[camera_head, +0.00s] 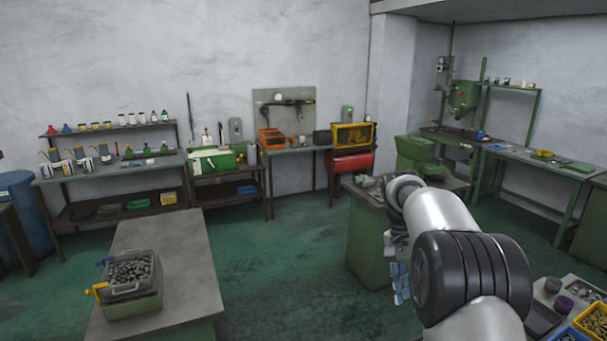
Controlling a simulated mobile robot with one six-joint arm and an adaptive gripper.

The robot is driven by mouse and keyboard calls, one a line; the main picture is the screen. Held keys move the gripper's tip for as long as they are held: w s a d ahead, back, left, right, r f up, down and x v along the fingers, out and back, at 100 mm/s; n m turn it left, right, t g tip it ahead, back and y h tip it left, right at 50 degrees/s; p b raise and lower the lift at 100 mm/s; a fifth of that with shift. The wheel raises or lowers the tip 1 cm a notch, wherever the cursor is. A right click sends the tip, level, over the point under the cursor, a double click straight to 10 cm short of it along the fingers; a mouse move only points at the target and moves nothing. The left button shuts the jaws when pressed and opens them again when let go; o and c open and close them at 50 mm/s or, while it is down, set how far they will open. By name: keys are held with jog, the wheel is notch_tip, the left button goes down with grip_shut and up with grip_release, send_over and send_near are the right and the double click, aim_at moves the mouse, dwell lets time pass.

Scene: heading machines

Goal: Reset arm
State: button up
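My arm reaches up from the lower right of the head view, with a white link and a dark ribbed joint. Its far end bends down in front of a green cabinet. My gripper (399,290) hangs below that end, small and partly hidden behind the arm. I cannot make out whether its fingers are apart or together, and I see nothing clearly held in it.
A grey table (190,262) at the lower left bears a bin of metal parts (128,300). A green cabinet (366,238) stands close behind my arm. Yellow and blue trays (594,322) lie at the lower right. Green floor (290,270) is clear between table and cabinet.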

jog(key=s+a+r+n+t+b, duration=0.1)
jog(key=s+a+n+t+b, duration=0.2)
jog(key=s, duration=0.5)
jog(key=s+a+r+n+t+b, duration=0.1)
jog(key=s+a+n+b, duration=0.25)
jog(key=s+b, duration=0.35)
jog(key=s+a+f+n+t+y+b, duration=0.1)
jog(key=s+a+f+n+b, duration=0.1)
jog(key=s+f, duration=0.4)
jog(key=s+a+f+n+t+b, duration=0.2)
jog(key=s+f, duration=0.5)
jog(key=s, duration=0.4)
jog(key=shift+s+a+t+y+b, duration=0.2)
jog(key=shift+a+t+y+b, duration=0.25)
jog(key=shift+b, duration=0.8)
jog(key=shift+a+g, duration=0.15)
jog(key=shift+g, duration=0.1)
